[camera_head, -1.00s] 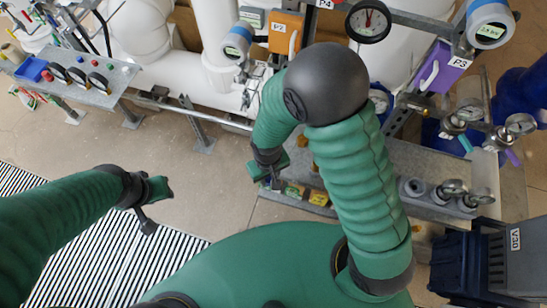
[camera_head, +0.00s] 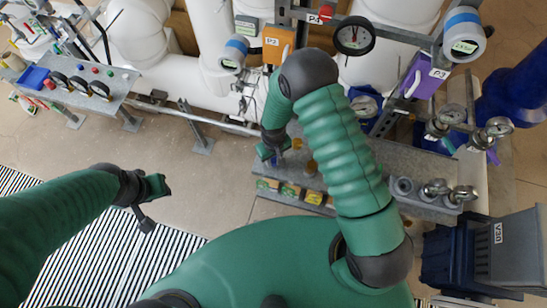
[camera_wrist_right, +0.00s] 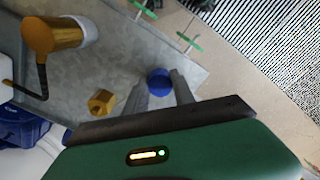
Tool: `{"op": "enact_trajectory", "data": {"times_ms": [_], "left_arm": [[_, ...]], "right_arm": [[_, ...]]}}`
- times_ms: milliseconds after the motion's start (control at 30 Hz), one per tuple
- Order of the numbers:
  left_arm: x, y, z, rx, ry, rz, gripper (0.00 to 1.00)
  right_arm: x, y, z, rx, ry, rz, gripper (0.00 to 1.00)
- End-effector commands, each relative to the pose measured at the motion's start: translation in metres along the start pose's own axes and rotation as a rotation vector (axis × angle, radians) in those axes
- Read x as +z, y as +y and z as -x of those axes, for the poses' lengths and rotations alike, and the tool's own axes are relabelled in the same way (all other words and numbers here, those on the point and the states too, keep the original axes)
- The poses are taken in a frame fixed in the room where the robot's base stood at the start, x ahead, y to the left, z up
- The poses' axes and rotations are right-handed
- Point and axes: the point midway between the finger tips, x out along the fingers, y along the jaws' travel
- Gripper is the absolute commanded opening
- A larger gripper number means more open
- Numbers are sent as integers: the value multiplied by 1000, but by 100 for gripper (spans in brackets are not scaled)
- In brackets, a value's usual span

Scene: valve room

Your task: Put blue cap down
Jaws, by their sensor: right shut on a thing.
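The blue cap (camera_wrist_right: 158,80) is small and round. In the right wrist view it sits between the two grey fingers of my right gripper (camera_wrist_right: 161,86), which is shut on it. The cap is over or on the grey metal bench (camera_wrist_right: 190,62); I cannot tell whether it touches the surface. In the head view my right gripper (camera_head: 270,153) is above the left part of the bench, with its fingers mostly hidden. My left gripper (camera_head: 154,205) is at the left, above the floor and apart from everything; its opening is unclear.
A brass hex piece (camera_wrist_right: 101,102) stands close to the cap, and a larger brass fitting (camera_wrist_right: 58,36) lies beyond it. Several gauges and valves line the bench's right side. A blue bin (camera_head: 447,257) stands at lower right.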

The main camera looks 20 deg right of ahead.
Motion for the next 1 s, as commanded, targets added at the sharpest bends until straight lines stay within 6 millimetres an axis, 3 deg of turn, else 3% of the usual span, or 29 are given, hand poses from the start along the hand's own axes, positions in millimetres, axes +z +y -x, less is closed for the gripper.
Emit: {"op": "enact_trajectory", "data": {"times_ms": [133,333,367,533,833,1000], "left_arm": [[-2,0,8,0,0,0,36],[-2,0,6,0,0,0,36],[-2,0,6,0,0,-1,36],[-2,0,6,0,0,0,36],[-2,0,6,0,0,0,36],[0,0,-2,0,0,0,36]], "right_arm": [[-1,1,-14,0,1,-1,1],[-1,0,-16,1,3,-1,1],[-1,0,-16,1,3,-2,31],[-1,0,-15,1,3,-1,52],[-2,0,-14,1,3,-1,52],[-3,0,9,1,8,-2,52]]}}
